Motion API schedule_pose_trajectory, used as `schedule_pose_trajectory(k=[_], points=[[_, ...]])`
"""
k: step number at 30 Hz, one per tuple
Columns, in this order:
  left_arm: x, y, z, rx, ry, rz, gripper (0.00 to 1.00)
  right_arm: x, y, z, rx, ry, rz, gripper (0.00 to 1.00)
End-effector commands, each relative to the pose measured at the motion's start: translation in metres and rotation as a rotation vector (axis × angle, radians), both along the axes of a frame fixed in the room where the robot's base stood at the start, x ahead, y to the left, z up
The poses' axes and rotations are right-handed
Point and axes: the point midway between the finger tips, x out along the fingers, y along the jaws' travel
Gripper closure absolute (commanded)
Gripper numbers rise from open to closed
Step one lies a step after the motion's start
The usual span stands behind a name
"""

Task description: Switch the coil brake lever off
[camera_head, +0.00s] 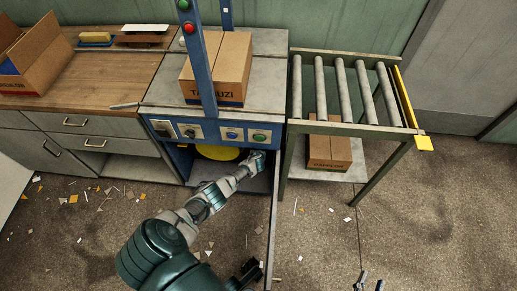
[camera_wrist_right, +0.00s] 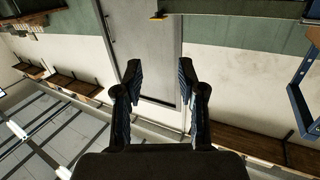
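I cannot make out the coil brake lever for certain. The blue machine (camera_head: 168,160) has a front panel with small controls, including a dark switch (camera_head: 189,132), a blue button (camera_head: 232,134) and a green button (camera_head: 259,137). A yellow disc (camera_head: 213,153) shows in the opening under the panel. My left arm reaches up to the machine, its far end near the panel's lower right; no left fingers show. My right gripper (camera_head: 369,284) shows only its fingertips at the bottom edge, away from the machine. In the right wrist view it (camera_wrist_right: 160,85) is open and empty.
A closed carton (camera_head: 234,62) sits on the machine top, behind a blue post with red and green buttons. A roller conveyor (camera_head: 342,129) stands right, with a carton (camera_head: 329,152) on its lower shelf. A wooden counter (camera_head: 115,78) stands left. Scraps litter the floor.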

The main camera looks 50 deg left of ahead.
Motion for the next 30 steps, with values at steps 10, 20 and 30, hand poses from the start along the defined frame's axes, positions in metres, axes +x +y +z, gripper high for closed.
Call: schedule_pose_trajectory(k=[10, 20, 30], points=[[0.0062, 0.0038, 0.0110, 0.004, -0.012, -0.001, 1.00, -0.0016, -0.0011, -0.0066, -0.016, 0.051, -0.002, 0.60], [0.0060, 0.0038, 0.0106, 0.005, -0.012, -0.001, 0.38, 0.0007, -0.0009, -0.0076, -0.015, 0.053, -0.002, 0.60], [0.0031, 0.0017, 0.0058, 0.002, -0.004, 0.000, 0.21, 0.0004, -0.0010, -0.0080, -0.015, 0.053, -0.002, 0.60]])
